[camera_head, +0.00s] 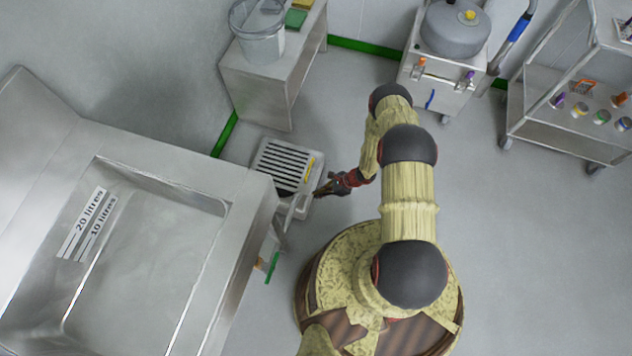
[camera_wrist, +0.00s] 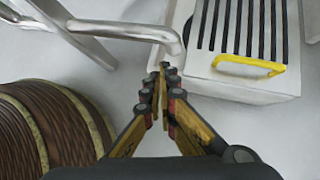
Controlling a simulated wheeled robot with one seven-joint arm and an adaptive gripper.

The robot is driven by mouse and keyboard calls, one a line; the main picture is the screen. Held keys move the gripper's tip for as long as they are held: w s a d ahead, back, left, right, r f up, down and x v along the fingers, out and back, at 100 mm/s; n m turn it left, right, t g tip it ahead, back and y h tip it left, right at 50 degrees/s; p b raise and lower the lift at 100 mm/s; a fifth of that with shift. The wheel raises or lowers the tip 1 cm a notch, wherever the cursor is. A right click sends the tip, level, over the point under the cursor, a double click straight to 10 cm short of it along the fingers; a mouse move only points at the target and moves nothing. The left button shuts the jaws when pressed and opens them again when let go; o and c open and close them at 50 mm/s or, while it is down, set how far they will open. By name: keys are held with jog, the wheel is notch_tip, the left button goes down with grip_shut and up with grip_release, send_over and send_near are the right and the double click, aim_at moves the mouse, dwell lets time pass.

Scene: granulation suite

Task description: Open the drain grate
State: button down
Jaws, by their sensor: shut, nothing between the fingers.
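The drain grate (camera_head: 280,160) is a pale slotted panel set in a light frame (camera_head: 300,208) on the floor, between the steel sink and the steel bench. In the wrist view the grate (camera_wrist: 240,28) shows at the upper right, with dark parallel slots. A yellow handle (camera_wrist: 250,66) stands at its near edge; it also shows in the head view (camera_head: 309,169). My gripper (camera_head: 322,190) is shut and empty beside the frame, at its right in the head view. In the wrist view my gripper (camera_wrist: 164,70) points just left of the handle, apart from it.
A bent steel pipe (camera_wrist: 150,33) lies close to my fingertips. The steel sink (camera_head: 240,230) fills the left. A bench with a bucket (camera_head: 258,35) stands behind the drain. A cart (camera_head: 440,65) and a shelf rack (camera_head: 570,125) are at the right. The floor between is clear.

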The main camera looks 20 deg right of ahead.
jog(key=m+t+h, duration=0.2)
send_near(308, 181)
jog(key=s+v, duration=0.1)
jog(key=v, duration=0.3)
jog(key=shift+m, duration=0.3)
jog(key=b+x, duration=0.1)
jog(key=x, duration=0.2)
jog(key=b+x, duration=0.2)
jog(key=x, duration=0.1)
jog(key=b+x, duration=0.1)
jog(key=x, duration=0.3)
jog(key=shift+w+d, duration=0.15)
jog(key=shift+w, duration=0.2)
jog(key=shift+r, duration=0.15)
